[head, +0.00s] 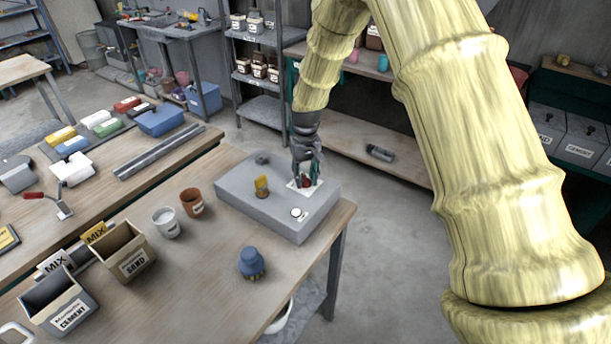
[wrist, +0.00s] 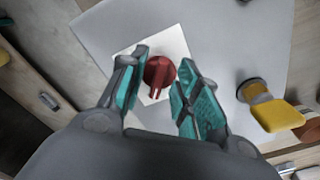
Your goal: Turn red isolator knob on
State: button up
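The red isolator knob (wrist: 159,72) sits on a white square plate (wrist: 176,45) on top of a grey box (head: 240,192), which stands on the workbench. In the wrist view the knob's raised grip points down the picture, toward my gripper. My gripper (wrist: 160,80) points down over the box with its teal-padded fingers apart, one on each side of the knob. Gaps show between the knob and both pads, though the right pad is close. In the head view my gripper (head: 305,172) hides most of the knob.
On the same box are a yellow lever (head: 261,186), a round white gauge or button (head: 298,213) and a small grey knob (head: 262,158). Cups, a blue knobbed object (head: 251,263) and labelled bins (head: 125,254) stand on the workbench nearby.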

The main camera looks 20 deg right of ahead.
aim_at(306, 178)
jog(key=shift+r, duration=0.1)
notch_tip(306, 178, up, 12)
dwell(0.5)
